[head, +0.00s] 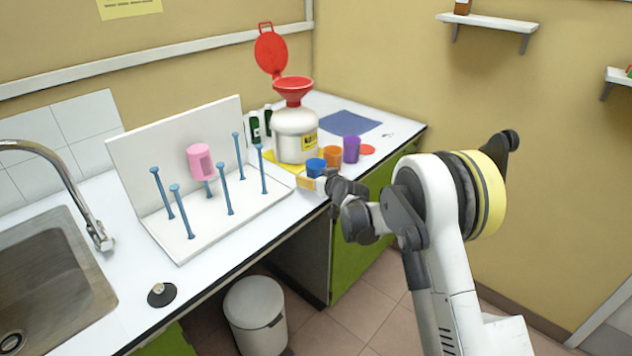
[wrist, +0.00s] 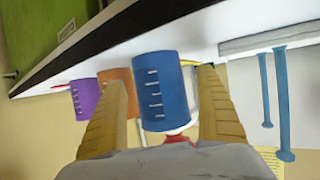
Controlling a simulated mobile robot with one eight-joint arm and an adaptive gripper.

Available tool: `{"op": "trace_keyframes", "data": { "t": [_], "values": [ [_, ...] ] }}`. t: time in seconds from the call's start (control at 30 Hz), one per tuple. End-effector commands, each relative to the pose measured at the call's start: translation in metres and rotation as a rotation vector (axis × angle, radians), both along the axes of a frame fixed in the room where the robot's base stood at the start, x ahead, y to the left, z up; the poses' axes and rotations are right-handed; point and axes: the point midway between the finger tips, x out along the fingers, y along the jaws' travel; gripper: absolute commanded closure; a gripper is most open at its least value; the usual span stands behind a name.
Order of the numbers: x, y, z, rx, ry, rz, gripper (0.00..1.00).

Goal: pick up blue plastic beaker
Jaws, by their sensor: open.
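The blue plastic beaker (head: 316,167) stands on the white counter, at the left end of a row of three beakers. In the wrist view the blue beaker (wrist: 162,92) shows white graduation marks and appears between my two fingers. My gripper (head: 313,180) is at the front of the beaker, near the counter's front edge. In the wrist view my gripper (wrist: 160,92) is open, with one tan finger on each side of the beaker. I cannot tell whether either finger touches it.
An orange beaker (head: 332,156) and a purple beaker (head: 351,149) stand close to the right. Behind is a white container (head: 295,137) with a red funnel (head: 293,88). A white drying rack (head: 185,235) with blue pegs and a pink beaker (head: 200,162) stands left.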

Motion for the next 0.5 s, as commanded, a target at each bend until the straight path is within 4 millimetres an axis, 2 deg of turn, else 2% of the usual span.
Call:
{"op": "trace_keyframes", "data": {
  "t": [0.27, 0.47, 0.5],
  "values": [
    [0.0047, 0.0021, -0.0008, 0.001, 0.0, 0.0, 0.16],
    [0.0046, 0.002, -0.001, 0.001, 0.0, 0.0, 0.74],
    [0.0045, 0.0019, -0.001, 0.001, 0.0, 0.0, 0.77]
  ]
}}
